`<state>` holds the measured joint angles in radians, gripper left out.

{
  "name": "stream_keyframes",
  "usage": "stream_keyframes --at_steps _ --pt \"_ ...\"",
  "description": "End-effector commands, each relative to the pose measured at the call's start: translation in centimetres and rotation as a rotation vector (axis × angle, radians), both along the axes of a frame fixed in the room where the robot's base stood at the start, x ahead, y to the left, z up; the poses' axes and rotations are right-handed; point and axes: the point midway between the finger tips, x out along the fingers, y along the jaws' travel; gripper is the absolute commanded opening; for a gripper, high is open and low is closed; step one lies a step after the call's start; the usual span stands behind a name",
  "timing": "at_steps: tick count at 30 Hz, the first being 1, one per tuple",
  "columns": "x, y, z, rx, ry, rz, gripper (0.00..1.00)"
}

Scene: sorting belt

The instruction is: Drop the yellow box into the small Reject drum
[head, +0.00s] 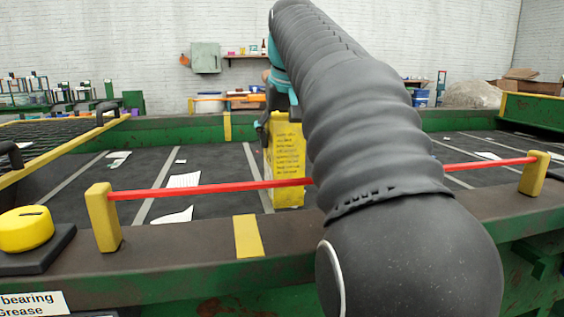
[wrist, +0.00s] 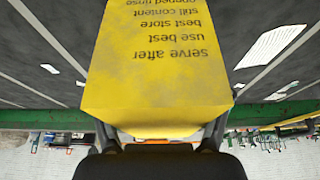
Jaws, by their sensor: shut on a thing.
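The yellow box (head: 288,165) stands upright over the dark belt, with small dark print on its face. My gripper (head: 270,125) is shut on its upper part; my dark arm hides much of the gripper and the box's right side in the head view. In the wrist view the yellow box (wrist: 155,70) fills the middle between the two fingers of my gripper (wrist: 160,132), its print upside down. Whether the box's lower end touches the belt cannot be told. I see no Reject drum in either view.
A red bar (head: 210,188) on yellow posts (head: 103,217) crosses in front of the belt (head: 75,190). A yellow button (head: 25,229) sits at the left. Paper scraps (head: 184,180) lie on the belt. A green rail (head: 180,135) runs behind it.

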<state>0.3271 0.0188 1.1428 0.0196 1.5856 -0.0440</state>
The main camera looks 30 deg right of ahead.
Motion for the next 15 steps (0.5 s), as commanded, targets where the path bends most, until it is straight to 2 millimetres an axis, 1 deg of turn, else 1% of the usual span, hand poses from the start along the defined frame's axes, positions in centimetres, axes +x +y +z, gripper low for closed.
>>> stream_keyframes --at_steps 5,10,15 --pt "0.0 0.0 -0.1 0.001 0.003 0.0 0.46" --pt "0.1 0.0 0.5 0.001 0.002 0.0 0.45" --pt "0.1 0.0 3.2 -0.001 0.001 0.0 0.44"
